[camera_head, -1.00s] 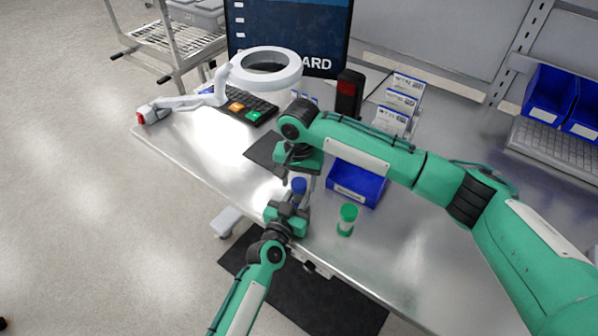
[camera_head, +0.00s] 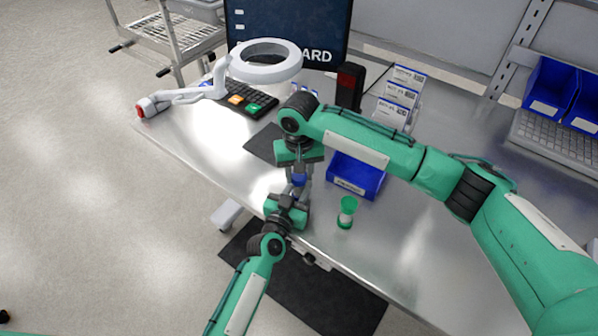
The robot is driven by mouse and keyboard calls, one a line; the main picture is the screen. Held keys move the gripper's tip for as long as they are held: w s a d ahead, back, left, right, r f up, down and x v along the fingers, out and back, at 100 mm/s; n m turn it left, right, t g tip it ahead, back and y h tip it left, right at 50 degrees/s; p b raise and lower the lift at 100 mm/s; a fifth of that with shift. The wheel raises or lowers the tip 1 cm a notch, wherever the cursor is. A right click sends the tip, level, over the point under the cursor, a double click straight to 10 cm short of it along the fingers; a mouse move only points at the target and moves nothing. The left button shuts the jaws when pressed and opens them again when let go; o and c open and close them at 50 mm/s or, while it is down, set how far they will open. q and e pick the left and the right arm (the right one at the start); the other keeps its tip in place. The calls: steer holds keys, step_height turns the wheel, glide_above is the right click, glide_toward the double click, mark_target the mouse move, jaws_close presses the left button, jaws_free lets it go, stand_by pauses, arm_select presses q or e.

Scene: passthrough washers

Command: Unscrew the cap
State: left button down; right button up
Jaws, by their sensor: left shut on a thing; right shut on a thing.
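A small blue cap (camera_head: 299,181) shows between my two grippers over the table's front edge. My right gripper (camera_head: 299,176) comes down from above and is shut on the blue cap; its fingers partly cover it. My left gripper (camera_head: 296,197) comes up from the front, just below the cap, and is shut on the capped container, whose body is mostly hidden by the gripper. A separate small green and white container (camera_head: 346,213) stands on the table to the right, apart from both grippers.
A blue bin (camera_head: 356,178) stands right behind the grippers. A ring lamp (camera_head: 264,72), a keyboard (camera_head: 245,100), a monitor (camera_head: 290,30), a black-red device (camera_head: 349,86) and a rack of labelled boxes (camera_head: 401,96) are farther back. The table's right front (camera_head: 420,250) is clear.

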steer(key=n, duration=0.4)
steer(key=shift+n, duration=0.4)
steer(key=n, duration=0.4)
steer(key=shift+n, duration=0.3)
steer(key=n, duration=0.7)
steer(key=shift+r, duration=0.1)
steer(key=shift+r, duration=0.25)
steer(key=shift+r, duration=0.85)
